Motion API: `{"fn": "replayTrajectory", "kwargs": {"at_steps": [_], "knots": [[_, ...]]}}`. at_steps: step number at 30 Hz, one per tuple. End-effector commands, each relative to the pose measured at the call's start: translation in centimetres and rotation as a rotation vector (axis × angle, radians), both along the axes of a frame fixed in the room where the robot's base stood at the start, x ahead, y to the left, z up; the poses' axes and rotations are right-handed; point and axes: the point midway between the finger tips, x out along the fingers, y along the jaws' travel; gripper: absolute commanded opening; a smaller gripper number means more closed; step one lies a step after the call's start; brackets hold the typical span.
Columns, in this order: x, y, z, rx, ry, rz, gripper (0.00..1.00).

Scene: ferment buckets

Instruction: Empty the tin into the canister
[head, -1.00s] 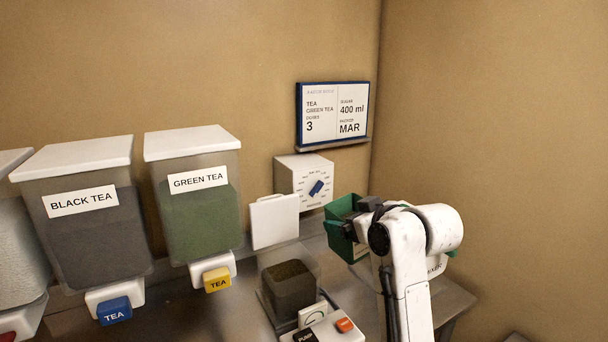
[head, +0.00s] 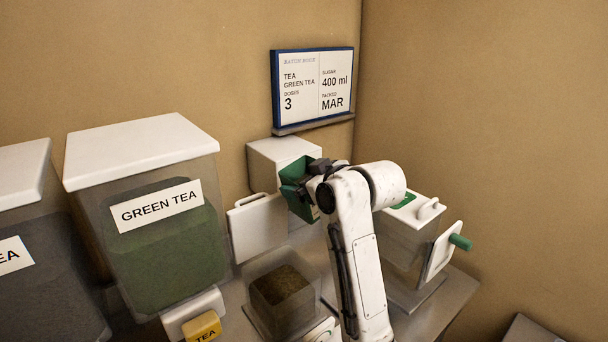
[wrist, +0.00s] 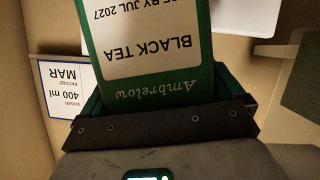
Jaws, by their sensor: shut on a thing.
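My gripper (head: 316,178) is shut on a green tin (head: 299,203), held up in front of the back wall. In the head view the tin looks tilted to the left. The wrist view shows the tin (wrist: 150,75) between the jaws, with a white label reading BLACK TEA, upside down in that picture. The tin's contents are hidden. An open-topped see-through canister (head: 262,312) holding dark brown leaves stands on the counter, below and left of the tin and apart from it.
A GREEN TEA dispenser (head: 159,262) with a yellow TEA button (head: 203,328) stands left. A white lid-like panel (head: 258,228) leans behind the canister. A wall sign (head: 312,88) reads GREEN TEA, 3 doses, 400 ml, MAR.

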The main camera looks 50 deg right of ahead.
Motion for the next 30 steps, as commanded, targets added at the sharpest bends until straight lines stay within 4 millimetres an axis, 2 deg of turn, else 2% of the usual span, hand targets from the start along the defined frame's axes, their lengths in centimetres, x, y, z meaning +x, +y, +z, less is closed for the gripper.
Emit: {"fn": "replayTrajectory", "kwargs": {"at_steps": [26, 30], "knots": [[-0.1, -0.2, -8.0, -0.151, 0.04, 0.0, 0.56], [-0.1, -0.2, -9.3, -0.237, 0.062, 0.0, 0.56]]}}
